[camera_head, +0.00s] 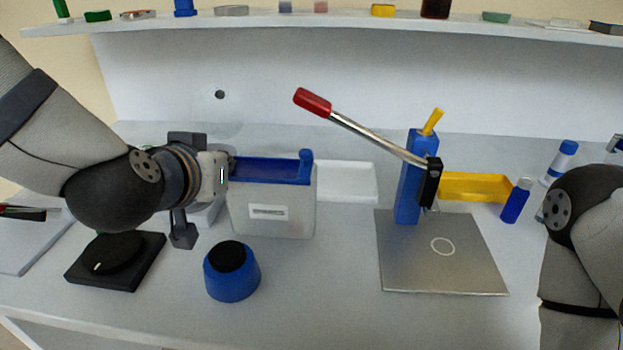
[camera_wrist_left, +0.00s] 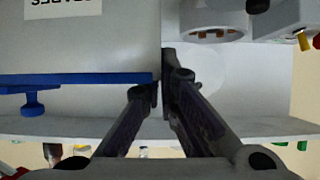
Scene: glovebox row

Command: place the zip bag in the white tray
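The zip bag (camera_head: 272,218), pale with a blue top edge, a knob on that edge and a printed label, stands upright left of centre. It fills the upper left of the left wrist view (camera_wrist_left: 80,45), upside down. The white tray (camera_head: 350,184) is low and empty where it shows, behind and right of the bag, which hides its left part. My left gripper (camera_head: 228,166) is at the bag's upper left edge. In the left wrist view its fingers (camera_wrist_left: 163,82) close around that edge, one fingertip hidden. I cannot tell whether the bag touches the bench.
A blue pot with a black top (camera_head: 231,272) stands in front of the bag, a black dial unit (camera_head: 114,260) to its left. A lever press (camera_head: 408,190) on a metal plate (camera_head: 430,272) stands right of the tray, before a yellow tray (camera_head: 478,186). A shelf (camera_head: 330,22) spans the back.

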